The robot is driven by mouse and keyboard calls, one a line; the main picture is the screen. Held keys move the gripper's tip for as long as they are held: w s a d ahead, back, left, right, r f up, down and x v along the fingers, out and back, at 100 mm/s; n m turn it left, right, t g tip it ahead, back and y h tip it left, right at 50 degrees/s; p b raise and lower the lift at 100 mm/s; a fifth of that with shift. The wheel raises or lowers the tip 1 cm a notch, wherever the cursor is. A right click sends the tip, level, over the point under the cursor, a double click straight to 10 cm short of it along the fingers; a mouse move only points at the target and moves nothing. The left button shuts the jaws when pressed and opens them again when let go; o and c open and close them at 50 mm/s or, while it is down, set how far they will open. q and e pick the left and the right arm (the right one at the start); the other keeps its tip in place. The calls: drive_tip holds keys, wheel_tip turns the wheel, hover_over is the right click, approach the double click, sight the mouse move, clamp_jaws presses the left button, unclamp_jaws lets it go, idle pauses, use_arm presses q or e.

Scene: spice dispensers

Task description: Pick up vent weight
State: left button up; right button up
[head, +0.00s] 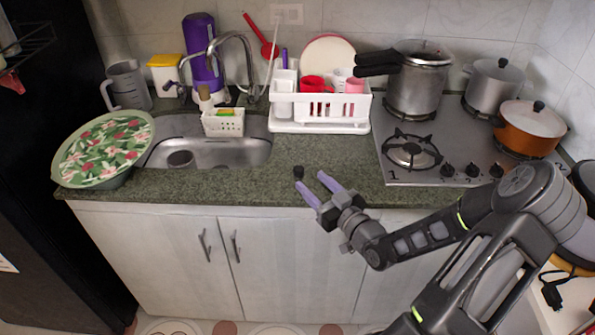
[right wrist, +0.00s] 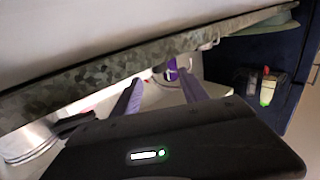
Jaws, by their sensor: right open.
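A small black piece, likely the vent weight (head: 298,172), stands on the green stone counter between the sink and the stove, near the front edge. My right gripper (head: 312,182) is open and empty, with its two purple fingers pointing toward the counter. The left fingertip is very close to the black piece; whether they touch I cannot tell. In the right wrist view the open fingers (right wrist: 158,88) show, with a small dark shape beyond them that may be the same piece. My left gripper is not in view.
A white dish rack (head: 318,128) stands behind. A pressure cooker (head: 415,85) and an orange pot (head: 530,128) are on the stove (head: 440,180) at the right. The sink (head: 215,152) and a floral tray (head: 103,148) are at the left. The counter around the piece is clear.

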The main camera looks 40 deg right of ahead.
sight(302, 171)
drive_tip(key=shift+w, duration=1.15)
drive_tip(key=w, duration=0.2)
drive_tip(key=w+p, duration=0.1)
drive_tip(key=w, duration=0.1)
drive_tip(key=shift+w+r+p, duration=0.2)
drive_tip(key=shift+w+p, duration=0.1)
drive_tip(key=shift+w, duration=0.25)
clamp_jaws()
